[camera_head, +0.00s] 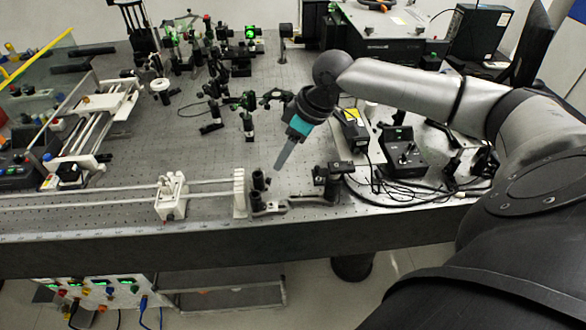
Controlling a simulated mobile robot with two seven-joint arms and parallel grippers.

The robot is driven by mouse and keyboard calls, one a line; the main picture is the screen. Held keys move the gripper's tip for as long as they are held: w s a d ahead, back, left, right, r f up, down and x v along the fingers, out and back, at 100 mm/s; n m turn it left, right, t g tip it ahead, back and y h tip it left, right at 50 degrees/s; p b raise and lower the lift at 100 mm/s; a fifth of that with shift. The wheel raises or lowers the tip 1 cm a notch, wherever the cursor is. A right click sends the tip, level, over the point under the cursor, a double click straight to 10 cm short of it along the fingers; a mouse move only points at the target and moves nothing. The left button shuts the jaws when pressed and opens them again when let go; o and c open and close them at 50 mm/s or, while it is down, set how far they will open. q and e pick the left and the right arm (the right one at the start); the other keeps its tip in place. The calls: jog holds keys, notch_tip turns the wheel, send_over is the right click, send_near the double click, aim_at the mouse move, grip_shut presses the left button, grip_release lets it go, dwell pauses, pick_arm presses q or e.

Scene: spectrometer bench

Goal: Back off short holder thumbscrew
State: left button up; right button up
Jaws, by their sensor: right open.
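My right gripper (278,167) hangs from the arm coming in from the right, its grey fingers pointing down and slightly left. I see the fingers nearly edge-on, and nothing shows between them. Just left of and below the tips stands a short black post holder (258,183) on the bench, near the front edge. It is beside a metal fork-shaped clamp (272,208). The thumbscrew is too small to make out for certain. Another black holder (333,180) stands to the right. I cannot tell whether the fingertips touch the short holder. My left gripper is not in view.
A white rail assembly (170,195) with a white end plate (239,193) lies just left of the holder. A black control box (403,152) and loose cables lie to the right. Optics crowd the back. The perforated optical table (120,212) has free room at front left.

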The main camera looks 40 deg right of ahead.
jog(key=v, duration=0.7)
jog(key=s+a+f+n, duration=0.1)
jog(key=s+a+f, duration=0.3)
jog(key=a+f, duration=0.4)
jog(key=s+a+f, duration=0.4)
jog(key=a+f, duration=0.3)
jog(key=a, duration=0.2)
jog(key=s+f+m+h+b, duration=0.1)
jog(key=s+f, duration=0.4)
jog(key=f, duration=0.5)
jog(key=s+d+f+m+h+b, duration=0.1)
jog(key=s+f+m, duration=0.2)
jog(key=f, duration=0.7)
jog(key=shift+s+d+f+m+g+h, duration=0.3)
jog(key=shift+s+f+m+g, duration=0.1)
jog(key=shift+s, duration=0.55)
